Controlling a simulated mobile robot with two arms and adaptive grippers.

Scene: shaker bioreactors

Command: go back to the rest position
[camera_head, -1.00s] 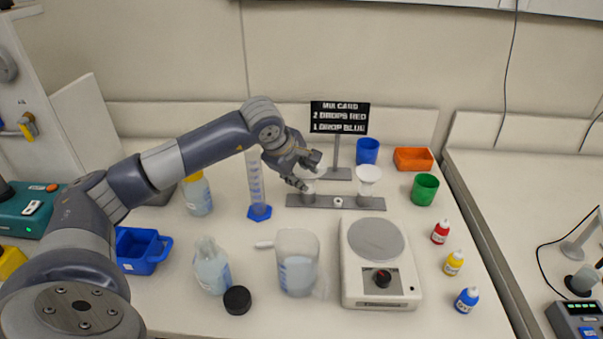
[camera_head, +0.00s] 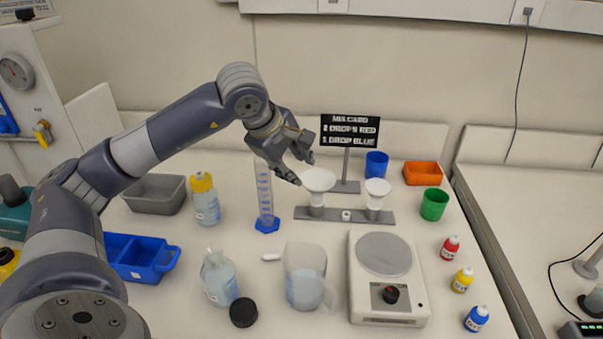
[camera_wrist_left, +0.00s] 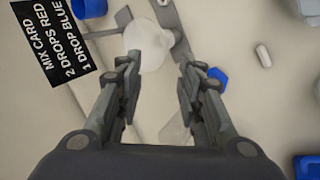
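My left gripper (camera_head: 303,170) is open and empty, above and slightly left of the left white funnel (camera_head: 318,181). That funnel sits upright on the left side of the grey holder bar (camera_head: 345,216); a second white funnel (camera_head: 377,187) sits on the right side. In the left wrist view the two fingers (camera_wrist_left: 158,72) are spread wide with nothing held between them. A pale funnel (camera_wrist_left: 150,42) shows beyond the fingertips. My right gripper is in neither view.
The mix card sign (camera_head: 350,131) stands behind the holder. A measuring cylinder (camera_head: 265,195) is below the left forearm. Free air lies above the table.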

